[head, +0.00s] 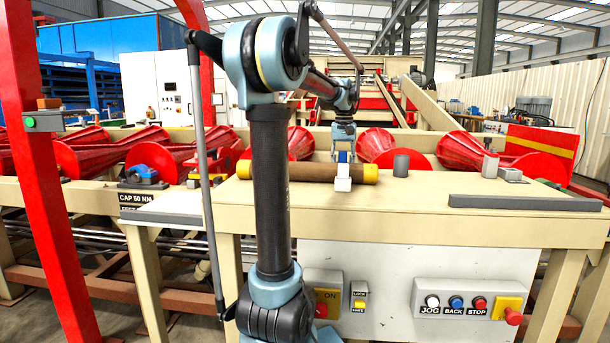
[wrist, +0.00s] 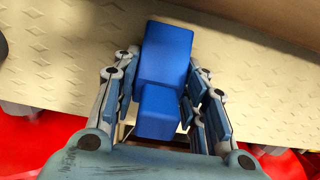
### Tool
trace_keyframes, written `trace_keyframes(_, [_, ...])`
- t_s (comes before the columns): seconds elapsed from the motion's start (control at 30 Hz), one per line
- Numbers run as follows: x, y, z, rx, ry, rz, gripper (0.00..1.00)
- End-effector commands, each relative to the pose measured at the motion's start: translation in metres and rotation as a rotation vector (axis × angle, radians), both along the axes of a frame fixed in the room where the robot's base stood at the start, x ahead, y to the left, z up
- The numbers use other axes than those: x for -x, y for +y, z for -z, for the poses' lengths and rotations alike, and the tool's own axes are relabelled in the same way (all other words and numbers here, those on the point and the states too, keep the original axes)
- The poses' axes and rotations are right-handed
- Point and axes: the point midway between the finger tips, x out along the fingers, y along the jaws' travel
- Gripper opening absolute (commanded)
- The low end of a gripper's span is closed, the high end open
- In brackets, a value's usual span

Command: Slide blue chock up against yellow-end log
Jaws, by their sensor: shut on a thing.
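The log (head: 310,172) is brown with yellow ends and lies across the tan bench top. In the wrist view its brown side (wrist: 285,22) fills the upper right corner. The blue chock (wrist: 166,55), a stepped block, sits between the fingers of my gripper (wrist: 160,108). In the head view my gripper (head: 343,156) points down at the log's right half, and its fingertips are partly hidden. In the wrist view a narrow strip of bench seems to separate chock and log; contact is hard to judge.
A grey cylinder (head: 401,165) stands right of the log. A white-topped stop (head: 490,165) and a grey bar (head: 525,203) lie farther right. Red rollers (head: 376,146) run behind.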

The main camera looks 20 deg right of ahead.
Motion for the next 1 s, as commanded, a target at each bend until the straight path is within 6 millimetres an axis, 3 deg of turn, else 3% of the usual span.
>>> trace_keyframes(0.5, [0.014,0.008,0.000,0.000,0.000,0.001,0.12])
trace_keyframes(1.0, [0.016,0.009,0.000,0.000,0.000,0.001,0.12])
